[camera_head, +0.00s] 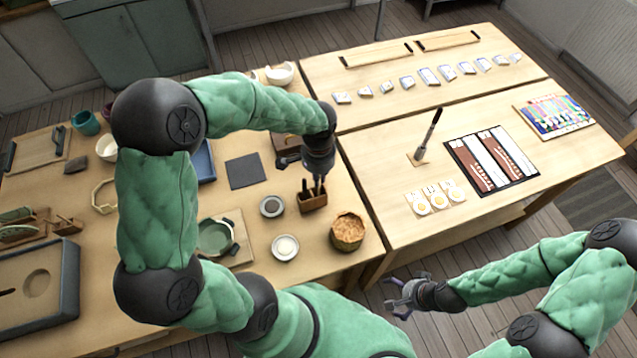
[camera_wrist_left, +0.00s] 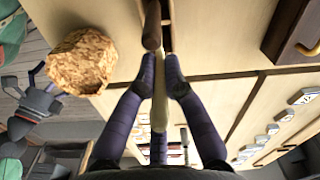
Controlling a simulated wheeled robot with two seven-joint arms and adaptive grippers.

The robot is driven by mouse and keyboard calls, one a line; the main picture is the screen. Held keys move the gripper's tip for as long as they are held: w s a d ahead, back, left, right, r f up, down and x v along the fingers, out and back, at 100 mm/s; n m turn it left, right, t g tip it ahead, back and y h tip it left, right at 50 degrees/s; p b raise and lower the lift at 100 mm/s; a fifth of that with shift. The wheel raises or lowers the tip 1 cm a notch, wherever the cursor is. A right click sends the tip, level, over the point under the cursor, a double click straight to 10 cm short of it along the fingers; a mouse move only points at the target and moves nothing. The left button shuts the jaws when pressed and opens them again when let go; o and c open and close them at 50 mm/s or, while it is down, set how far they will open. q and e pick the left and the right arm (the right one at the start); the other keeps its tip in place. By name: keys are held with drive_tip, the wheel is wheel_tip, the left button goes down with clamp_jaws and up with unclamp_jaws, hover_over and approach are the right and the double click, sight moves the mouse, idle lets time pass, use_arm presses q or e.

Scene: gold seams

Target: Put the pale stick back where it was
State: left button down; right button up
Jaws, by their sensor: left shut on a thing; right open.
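My left gripper (camera_head: 317,182) is just above the small brown wooden holder (camera_head: 313,202) near the bench's right edge. In the left wrist view its fingers (camera_wrist_left: 160,72) are shut on the pale stick (camera_wrist_left: 159,108). A brown wooden piece (camera_wrist_left: 152,26) lies in line with the stick beyond the fingertips. I cannot tell whether it belongs to the stick or whether they touch. Dark upright shapes show at the holder, partly hidden by the gripper. The stick is not clearly visible in the head view. My right gripper (camera_head: 408,297) is open and empty over the floor.
Small dishes (camera_head: 285,247) and a green pot (camera_head: 215,238) are in front. A dark square mat (camera_head: 245,171) lies to the left. A second table (camera_head: 390,205) holds a brush upright (camera_head: 429,135) and several cards.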

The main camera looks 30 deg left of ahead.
use_arm(q)
drive_tip(key=shift+f+b, duration=0.3)
drive_tip(key=shift+f, duration=1.2)
drive_tip(key=shift+f, duration=0.2)
drive_tip(key=c, duration=1.3)
unclamp_jaws()
drive_tip(key=shift+c, duration=0.2)
drive_tip(key=shift+r, duration=0.1)
drive_tip(key=shift+r, duration=0.3)
wheel_tip(320, 180, up, 12)
drive_tip(key=p, duration=0.3)
drive_tip(key=shift+f, duration=0.2)
